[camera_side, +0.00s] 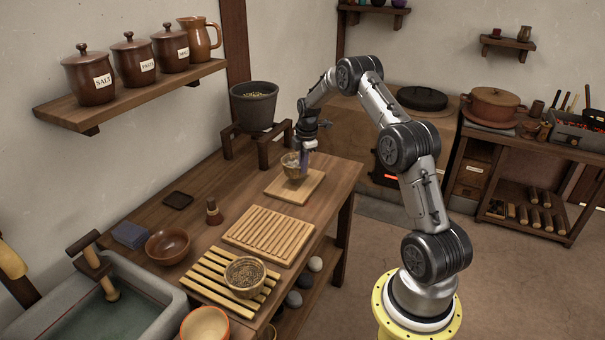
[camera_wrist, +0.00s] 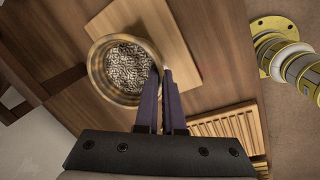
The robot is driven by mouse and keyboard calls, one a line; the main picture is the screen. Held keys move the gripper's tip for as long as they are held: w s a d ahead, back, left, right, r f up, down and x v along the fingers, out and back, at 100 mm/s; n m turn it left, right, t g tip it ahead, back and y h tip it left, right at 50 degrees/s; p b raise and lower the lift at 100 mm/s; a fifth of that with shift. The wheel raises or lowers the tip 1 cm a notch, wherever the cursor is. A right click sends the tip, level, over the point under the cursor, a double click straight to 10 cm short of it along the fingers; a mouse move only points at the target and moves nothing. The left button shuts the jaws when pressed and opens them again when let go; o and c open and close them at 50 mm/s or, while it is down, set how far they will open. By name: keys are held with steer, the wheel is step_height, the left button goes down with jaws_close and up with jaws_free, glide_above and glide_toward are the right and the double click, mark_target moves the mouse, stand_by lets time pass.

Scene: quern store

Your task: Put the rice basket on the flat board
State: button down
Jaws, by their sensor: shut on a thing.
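The rice basket (camera_side: 288,166) is a small round woven basket; in the wrist view the basket (camera_wrist: 96,70) is full of pale grains. My gripper (camera_side: 304,168) is shut on the right side of its rim, and the dark fingers (camera_wrist: 163,74) show at that wall. The basket is upright over the back left part of the flat board (camera_side: 302,190), a plain light wooden board. In the wrist view the board (camera_wrist: 181,48) shows beyond and right of the basket. I cannot tell whether the basket's base touches it.
A ridged board (camera_side: 268,235) and a slatted rack (camera_side: 203,285) lie nearer on the table. Another basket of grain (camera_side: 244,277) stands on the rack. A dark pot on a wooden stand (camera_side: 254,105) is behind the flat board. A small bottle (camera_side: 213,213) stands to the left.

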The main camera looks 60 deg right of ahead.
steer(key=shift+w+d+f, duration=0.1)
steer(key=shift+d+f, duration=0.05)
steer(key=shift+f, duration=1.5)
steer(key=shift+f, duration=0.1)
steer(key=c, duration=1.5)
jaws_free()
steer(key=shift+f, duration=0.1)
steer(key=o, duration=0.5)
